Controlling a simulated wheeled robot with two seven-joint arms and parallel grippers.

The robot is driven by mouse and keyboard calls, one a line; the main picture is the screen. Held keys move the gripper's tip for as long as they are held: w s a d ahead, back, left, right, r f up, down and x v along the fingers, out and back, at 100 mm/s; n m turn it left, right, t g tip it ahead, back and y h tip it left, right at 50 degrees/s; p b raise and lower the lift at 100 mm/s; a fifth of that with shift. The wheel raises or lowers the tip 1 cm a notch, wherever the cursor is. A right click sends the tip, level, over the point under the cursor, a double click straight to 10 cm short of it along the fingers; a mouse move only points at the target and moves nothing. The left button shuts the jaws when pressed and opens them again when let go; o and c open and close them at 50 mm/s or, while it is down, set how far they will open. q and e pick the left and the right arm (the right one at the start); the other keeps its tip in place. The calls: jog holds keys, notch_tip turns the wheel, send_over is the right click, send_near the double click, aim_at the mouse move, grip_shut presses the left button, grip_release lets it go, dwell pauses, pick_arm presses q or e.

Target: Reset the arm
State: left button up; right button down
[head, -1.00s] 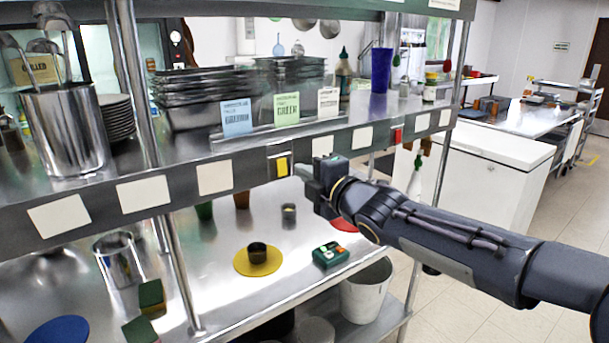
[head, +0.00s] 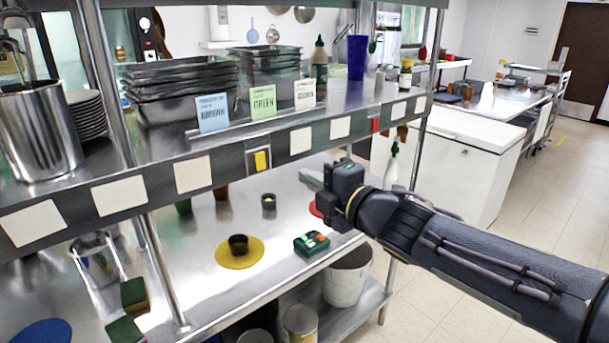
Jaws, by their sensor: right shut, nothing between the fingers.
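My right arm comes in from the right edge of the head view. My right gripper (head: 318,180) is shut and empty, in front of the shelf unit and just below the upper shelf's front edge. Its fingers point left, over the lower steel counter. It hides part of a red disc (head: 316,209) on that counter. My left gripper is not in view.
On the lower counter (head: 205,292) are a dark cup (head: 238,245) on a yellow disc (head: 254,262), a green box with buttons (head: 311,243) and sponges (head: 134,294). Trays (head: 180,85) and a blue cup (head: 357,58) stand on the upper shelf. The floor at right is open.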

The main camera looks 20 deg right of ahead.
jog(key=s+d+f+m+g+h, duration=0.55)
jog(key=s+d+f+m, duration=0.25)
jog(key=s+f+m, duration=0.55)
jog(key=s+a+f+m+g+y, duration=0.1)
jog(key=s+a+f+m+g, duration=0.1)
jog(key=s+a+f+m, duration=0.1)
jog(key=s+a+f+m+g+y, duration=0.2)
jog(key=s+a+f+m+g, duration=0.1)
jog(key=s+m, duration=0.4)
notch_tip(320, 180, down, 3)
jog(key=s+a, duration=0.1)
jog(key=s, duration=0.2)
